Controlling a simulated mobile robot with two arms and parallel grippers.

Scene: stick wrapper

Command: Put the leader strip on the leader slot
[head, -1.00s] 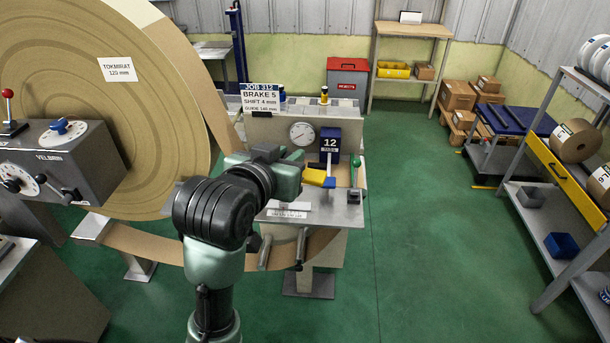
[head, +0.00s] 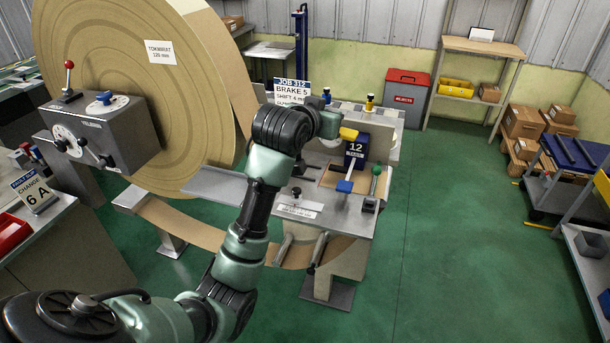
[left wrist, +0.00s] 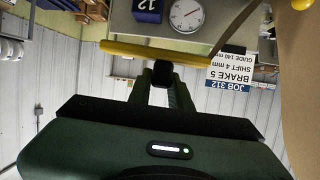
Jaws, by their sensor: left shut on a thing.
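My left gripper (head: 329,126) is above the work table of the winding machine, behind and left of the blue counter box marked 12 (head: 356,150). It is shut on a yellow bar (head: 348,133). In the left wrist view the yellow bar (left wrist: 165,52) lies crosswise beyond the fingertips (left wrist: 160,76). I cannot tell for sure whether this bar is the leader strip. A brown paper web (head: 185,222) runs from the large roll (head: 140,90) below the table. I cannot make out the leader slot; my arm hides part of the table. My right gripper is out of view.
The metal table (head: 222,186) carries a blue-handled lever (head: 345,186), a green-knobbed lever (head: 376,172) and a JOB 312 sign (head: 291,91). A control box (head: 105,135) stands left, a red-lidded bin (head: 404,98) behind.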

